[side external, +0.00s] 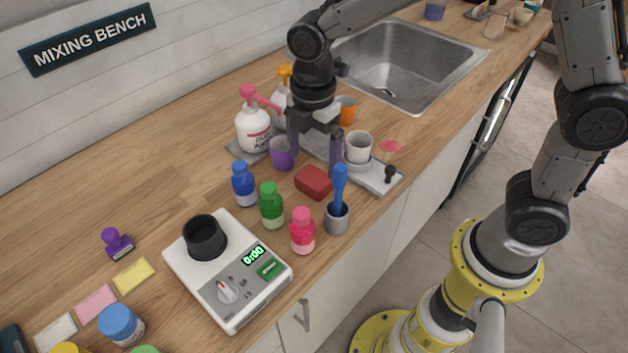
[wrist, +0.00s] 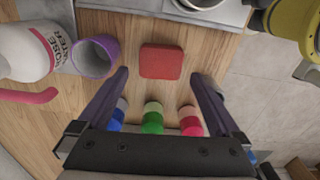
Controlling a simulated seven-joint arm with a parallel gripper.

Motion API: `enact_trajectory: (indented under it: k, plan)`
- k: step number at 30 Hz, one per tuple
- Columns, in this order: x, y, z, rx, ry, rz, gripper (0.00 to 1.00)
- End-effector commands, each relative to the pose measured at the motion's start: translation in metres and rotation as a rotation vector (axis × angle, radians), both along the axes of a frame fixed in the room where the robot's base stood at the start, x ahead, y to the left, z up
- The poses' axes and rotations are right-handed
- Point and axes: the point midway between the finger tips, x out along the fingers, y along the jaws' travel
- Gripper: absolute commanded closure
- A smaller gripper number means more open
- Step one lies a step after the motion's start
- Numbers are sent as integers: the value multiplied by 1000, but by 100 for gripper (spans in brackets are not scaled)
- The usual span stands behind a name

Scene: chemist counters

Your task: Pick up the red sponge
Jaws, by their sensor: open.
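The red sponge (side external: 313,182) is a small rounded block lying flat on the wooden counter. It stands among the purple cup, the small bottles and the grey tray. In the wrist view the sponge (wrist: 161,61) lies ahead of the fingertips, near the middle between them. My gripper (side external: 314,158) is open and empty, pointing down above the counter close to the sponge. Its two dark fingers also show in the wrist view (wrist: 160,76), spread wider than the sponge. Nothing hides the sponge's top in the wrist view.
A purple cup (side external: 282,152) stands left of the sponge. Blue (side external: 243,184), green (side external: 271,205) and pink (side external: 302,230) bottles stand in front. A grey pot (side external: 337,217) with a blue tool (side external: 340,185) is at its right. A grey tray (side external: 380,178) with a white cup (side external: 358,147) lies behind.

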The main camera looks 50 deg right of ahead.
Motion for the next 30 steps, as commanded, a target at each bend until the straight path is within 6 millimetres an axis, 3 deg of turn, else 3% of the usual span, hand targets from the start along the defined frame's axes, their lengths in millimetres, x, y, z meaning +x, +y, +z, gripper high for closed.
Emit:
enact_trajectory:
  k: [5, 13, 23, 30]
  plan:
    - [-1, 0, -12, 0, 2, 0, 0]
    - [-2, -1, -48, -1, 2, 0, 0]
    - [-1, -1, -56, 0, -1, 0, 0]
    - [-1, 0, -55, 0, -1, 0, 41]
